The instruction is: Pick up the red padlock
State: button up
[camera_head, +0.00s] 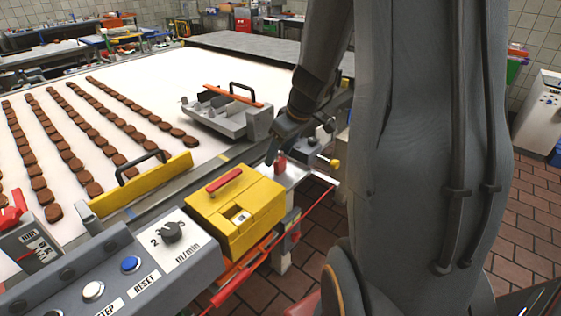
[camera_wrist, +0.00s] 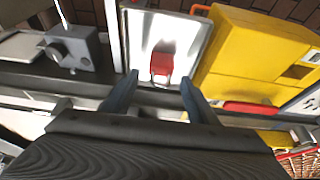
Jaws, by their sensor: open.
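The red padlock (camera_wrist: 161,64) lies on a shiny metal plate (camera_wrist: 143,28) in the wrist view. In the head view the padlock (camera_head: 281,162) is a small red shape on the light plate beside the yellow box, just below my gripper. My gripper (camera_wrist: 158,88) is open, its two bluish fingers pointing toward the padlock. The padlock shows between and just beyond the fingertips, and nothing is held. In the head view my gripper (camera_head: 272,150) is at the padlock's upper left, partly hidden by my arm. I cannot tell the exact gap.
A yellow box (camera_head: 240,222) with a red handle stands close beside the plate; it also shows in the wrist view (camera_wrist: 250,55). A grey knob unit (camera_wrist: 75,50) is on the plate's other side. A conveyor (camera_head: 215,68) with rows of brown biscuits lies behind.

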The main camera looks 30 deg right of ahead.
jog(key=c, duration=1.2)
jog(key=shift+r, duration=0.15)
